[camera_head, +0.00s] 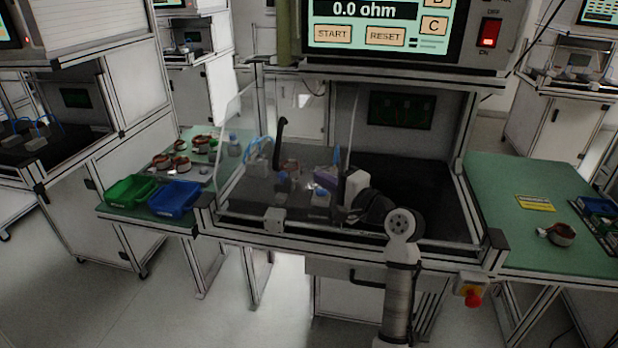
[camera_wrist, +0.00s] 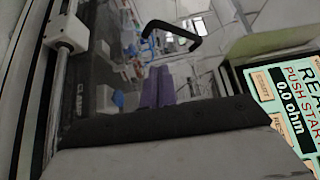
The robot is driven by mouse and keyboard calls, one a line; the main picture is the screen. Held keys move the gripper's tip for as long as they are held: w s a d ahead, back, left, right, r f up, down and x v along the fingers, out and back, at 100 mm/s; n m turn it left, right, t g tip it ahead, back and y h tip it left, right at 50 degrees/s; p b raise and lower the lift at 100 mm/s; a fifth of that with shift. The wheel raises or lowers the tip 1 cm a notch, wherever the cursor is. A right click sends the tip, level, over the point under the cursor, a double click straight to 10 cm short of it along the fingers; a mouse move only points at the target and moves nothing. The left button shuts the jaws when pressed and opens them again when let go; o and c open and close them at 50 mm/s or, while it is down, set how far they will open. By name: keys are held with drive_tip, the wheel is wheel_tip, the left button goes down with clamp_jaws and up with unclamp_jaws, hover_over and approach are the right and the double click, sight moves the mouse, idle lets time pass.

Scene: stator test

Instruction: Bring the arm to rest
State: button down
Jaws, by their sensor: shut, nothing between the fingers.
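My arm reaches up from the bottom of the head view and bends into the test bench. My gripper (camera_head: 324,178) is inside the bench, over its dark work surface (camera_head: 420,190). In the wrist view the two purple fingers of my gripper (camera_wrist: 157,74) lie close together, with nothing seen between them. My wrist hides part of the bench behind it.
The bench frame and a tester screen (camera_head: 385,25) reading 0.0 ohm stand around and above my arm. A black handle (camera_wrist: 172,28) rises nearby. Green (camera_head: 130,188) and blue (camera_head: 174,196) bins are left; a wound stator (camera_head: 561,234) lies on the right table. An emergency stop (camera_head: 473,298) is on the front.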

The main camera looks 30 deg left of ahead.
drive_tip(key=shift+b+v, duration=0.3)
drive_tip(key=shift+v, duration=1.55)
